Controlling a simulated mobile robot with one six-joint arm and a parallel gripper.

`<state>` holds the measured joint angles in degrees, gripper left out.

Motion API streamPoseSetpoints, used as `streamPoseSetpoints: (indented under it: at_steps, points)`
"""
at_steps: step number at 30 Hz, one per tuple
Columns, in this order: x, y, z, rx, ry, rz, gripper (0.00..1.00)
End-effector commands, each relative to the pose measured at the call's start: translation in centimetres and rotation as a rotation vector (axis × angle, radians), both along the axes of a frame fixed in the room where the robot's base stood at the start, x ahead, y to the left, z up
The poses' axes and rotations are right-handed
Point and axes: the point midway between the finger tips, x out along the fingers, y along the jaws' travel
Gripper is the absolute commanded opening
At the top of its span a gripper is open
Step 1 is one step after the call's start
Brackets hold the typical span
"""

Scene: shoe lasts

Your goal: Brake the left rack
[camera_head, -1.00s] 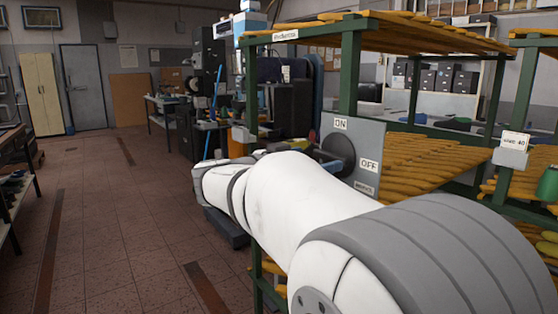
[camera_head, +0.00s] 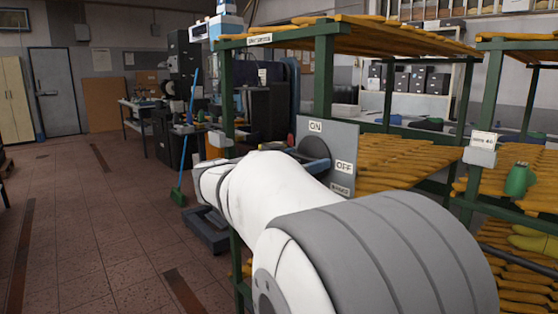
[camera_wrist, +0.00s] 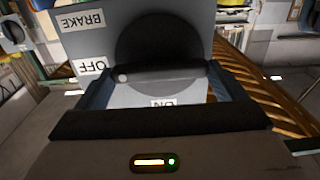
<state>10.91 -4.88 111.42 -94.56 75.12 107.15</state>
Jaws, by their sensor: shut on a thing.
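The left rack (camera_head: 323,78) is a green frame with shelves of orange-yellow shoe lasts. Its grey brake panel (camera_head: 343,140) carries ON at the top, OFF at the right and BRAKE below; the panel (camera_wrist: 85,45) shows upside down in the wrist view. A round black knob (camera_head: 315,147) with a crossbar sits on it. In the wrist view the crossbar (camera_wrist: 165,74) lies between the fingers of my gripper (camera_wrist: 162,85), which is shut on the knob. A pale dot at the crossbar's left end lies on the OFF side. My arm hides part of the rack in the head view.
A second green rack (camera_head: 480,120) with a label and a green bottle (camera_head: 518,179) stands at the right. A green broom (camera_head: 179,194) with a blue handle stands behind my arm. The tiled floor (camera_head: 100,230) at the left is clear.

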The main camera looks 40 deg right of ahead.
Motion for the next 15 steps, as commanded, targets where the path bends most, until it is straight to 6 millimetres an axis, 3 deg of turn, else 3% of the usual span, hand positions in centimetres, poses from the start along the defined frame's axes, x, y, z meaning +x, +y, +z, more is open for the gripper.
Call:
streamPoseSetpoints:
  at_steps: [2, 15]
  points:
    - [0.0, 0.9, 0.0, 0.001, 0.000, 0.001, 0.68]
    - [-0.1, -0.2, -0.2, -0.010, 0.116, -0.007, 0.68]
